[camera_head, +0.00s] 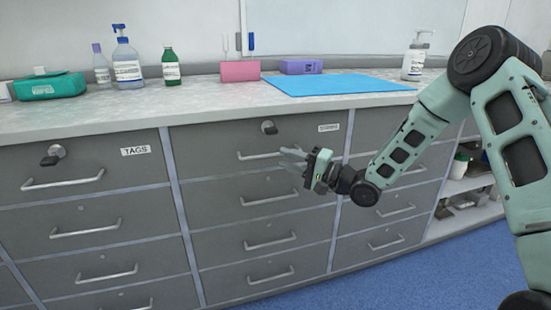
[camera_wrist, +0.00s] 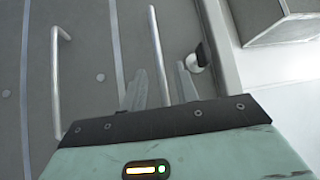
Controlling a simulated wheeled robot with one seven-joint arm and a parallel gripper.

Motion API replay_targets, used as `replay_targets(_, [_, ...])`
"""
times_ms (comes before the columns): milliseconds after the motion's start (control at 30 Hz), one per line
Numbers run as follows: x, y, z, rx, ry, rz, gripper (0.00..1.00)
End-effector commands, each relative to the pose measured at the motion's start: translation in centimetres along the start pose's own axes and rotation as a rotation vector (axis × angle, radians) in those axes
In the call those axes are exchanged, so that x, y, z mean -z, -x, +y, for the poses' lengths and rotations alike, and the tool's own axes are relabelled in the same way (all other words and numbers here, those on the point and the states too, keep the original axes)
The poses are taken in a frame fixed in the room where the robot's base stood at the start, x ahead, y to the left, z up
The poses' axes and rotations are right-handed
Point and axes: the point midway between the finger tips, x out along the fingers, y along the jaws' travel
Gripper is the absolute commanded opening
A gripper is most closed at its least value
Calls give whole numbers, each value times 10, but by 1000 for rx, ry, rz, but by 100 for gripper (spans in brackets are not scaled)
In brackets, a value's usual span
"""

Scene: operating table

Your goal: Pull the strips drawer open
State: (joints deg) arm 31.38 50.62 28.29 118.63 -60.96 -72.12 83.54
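The strips drawer (camera_head: 210,143) is the top drawer of the middle column, with a small label (camera_head: 328,128) at its upper right that is too blurred to read surely. It looks shut. Its bar handle (camera_head: 256,156) is silver and level. My gripper (camera_head: 287,156) is at the right part of this handle, fingers pointing at the drawer front. In the wrist view the gripper (camera_wrist: 160,70) is open, and the handle bar (camera_wrist: 155,40) runs between the two fingers. Whether the fingers touch the bar cannot be told.
A lock knob (camera_head: 268,127) sits above the handle; it also shows in the wrist view (camera_wrist: 197,58), close to one finger. The tags drawer (camera_head: 110,165) is to the left, also with a knob. Bottles, boxes and a blue mat (camera_head: 335,84) are on the counter (camera_head: 215,106) above.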

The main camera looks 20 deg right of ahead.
Motion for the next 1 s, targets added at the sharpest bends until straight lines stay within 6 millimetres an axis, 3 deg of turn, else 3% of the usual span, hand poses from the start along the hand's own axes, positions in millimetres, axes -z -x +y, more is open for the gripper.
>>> replay_targets(100, [-1, -20, 1, 2, 2, -2, 30])
replay_targets(300, [0, -39, 0, 0, 0, -1, 30])
replay_targets(667, [0, -43, 0, -1, 0, 1, 30])
replay_targets(767, [0, -43, 0, -1, 0, 1, 2])
replay_targets(1000, [0, -43, 0, -1, 0, 1, 0])
